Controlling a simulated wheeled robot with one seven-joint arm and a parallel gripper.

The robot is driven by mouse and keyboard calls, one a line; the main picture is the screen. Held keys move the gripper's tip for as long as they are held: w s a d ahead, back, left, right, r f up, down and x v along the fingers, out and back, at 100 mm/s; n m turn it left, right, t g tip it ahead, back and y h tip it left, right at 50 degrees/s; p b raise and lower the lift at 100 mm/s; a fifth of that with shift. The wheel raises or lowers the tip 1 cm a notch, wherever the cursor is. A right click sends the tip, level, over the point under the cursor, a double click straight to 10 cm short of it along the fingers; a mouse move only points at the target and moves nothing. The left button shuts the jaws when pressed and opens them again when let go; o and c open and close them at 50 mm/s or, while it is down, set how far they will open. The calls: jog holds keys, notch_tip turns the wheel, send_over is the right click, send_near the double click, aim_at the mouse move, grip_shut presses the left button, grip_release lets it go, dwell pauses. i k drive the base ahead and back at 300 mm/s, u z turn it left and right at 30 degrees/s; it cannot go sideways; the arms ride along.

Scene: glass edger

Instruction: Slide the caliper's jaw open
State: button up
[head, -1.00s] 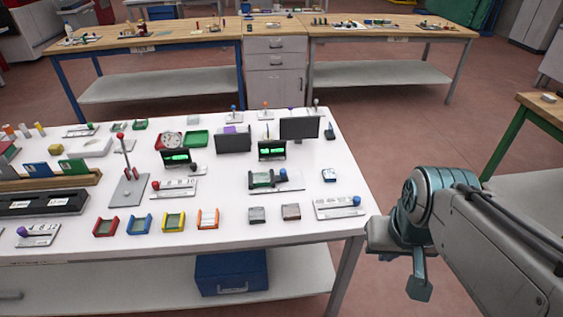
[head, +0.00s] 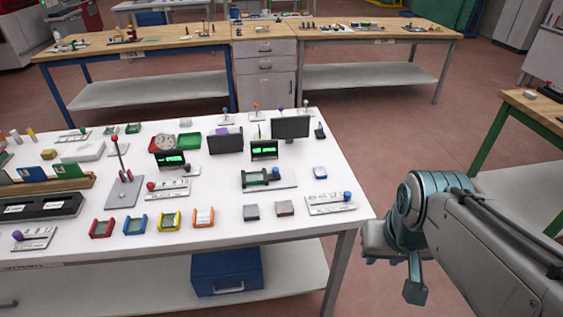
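No caliper can be told for sure at this size. A small device with a green block on a dark frame and pale plate (head: 267,178) lies on the right half of the white table (head: 330,232); I cannot tell if it is the caliper, or see any jaw. My gripper (head: 384,258) hangs at the end of my arm, off the table's right edge and apart from everything on the table. Its fingertips are small and partly hidden, so its opening does not show.
Slide plates with coloured knobs, including a blue-knobbed one (head: 331,203), coloured trays (head: 135,224), a black monitor (head: 290,128) and a red-topped lever (head: 122,168) crowd the table. A blue bin (head: 227,273) sits on its lower shelf. A green-legged table (head: 512,122) stands right; floor between is clear.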

aim_at(276, 175)
jog(key=u, duration=0.05)
jog(key=k, duration=1.2)
jog(key=u, duration=0.6)
jog(key=i, duration=0.6)
jog(key=u, duration=0.65)
jog(key=i, duration=0.85)
jog(key=z, duration=0.7)
jog(key=i, duration=0.7)
jog(key=z, duration=0.7)
